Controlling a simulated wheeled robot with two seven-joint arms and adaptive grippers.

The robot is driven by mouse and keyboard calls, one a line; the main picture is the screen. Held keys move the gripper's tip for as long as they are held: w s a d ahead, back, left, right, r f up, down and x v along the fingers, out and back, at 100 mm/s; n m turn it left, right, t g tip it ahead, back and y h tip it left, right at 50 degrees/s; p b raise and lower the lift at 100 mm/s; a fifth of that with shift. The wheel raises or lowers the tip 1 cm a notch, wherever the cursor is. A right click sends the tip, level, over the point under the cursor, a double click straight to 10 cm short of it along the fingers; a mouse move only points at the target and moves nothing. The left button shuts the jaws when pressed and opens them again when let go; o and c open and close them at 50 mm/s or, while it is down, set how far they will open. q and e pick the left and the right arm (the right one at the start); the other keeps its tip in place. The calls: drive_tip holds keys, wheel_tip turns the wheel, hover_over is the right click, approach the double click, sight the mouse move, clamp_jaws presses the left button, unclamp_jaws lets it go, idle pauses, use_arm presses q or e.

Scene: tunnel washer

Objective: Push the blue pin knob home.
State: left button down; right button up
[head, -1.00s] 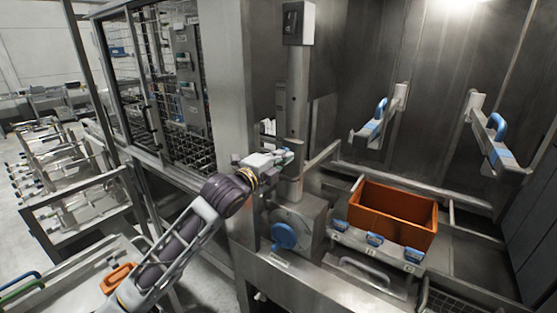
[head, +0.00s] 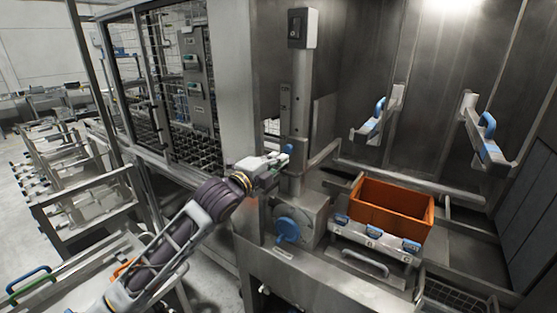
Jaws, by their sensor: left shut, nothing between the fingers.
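The small blue pin knob (head: 290,149) sits on the upright grey steel column (head: 300,110), a little below its middle. My left gripper (head: 281,160) is shut and empty. Its fingertips are at the column, close beside the knob and just below and left of it in the picture. I cannot tell whether they touch the knob. How far the pin stands out is too small to tell. My right gripper is not in view.
A larger blue knob (head: 287,229) is on the housing below the column. An orange bin (head: 392,213) stands to the right, behind a row of blue-topped clips (head: 375,233). Two blue-handled arms (head: 375,125) project from the back wall. A mesh-fronted cabinet (head: 165,95) is at the left.

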use_arm(q)
drive_tip(key=shift+s+a+f, duration=0.1)
drive_tip(key=shift+f, duration=0.1)
drive_tip(key=b+v, duration=0.2)
drive_tip(key=v, duration=0.6)
drive_tip(key=shift+s+b, duration=0.2)
drive_tip(key=shift+b, duration=0.1)
drive_tip(key=shift+a+r, duration=0.1)
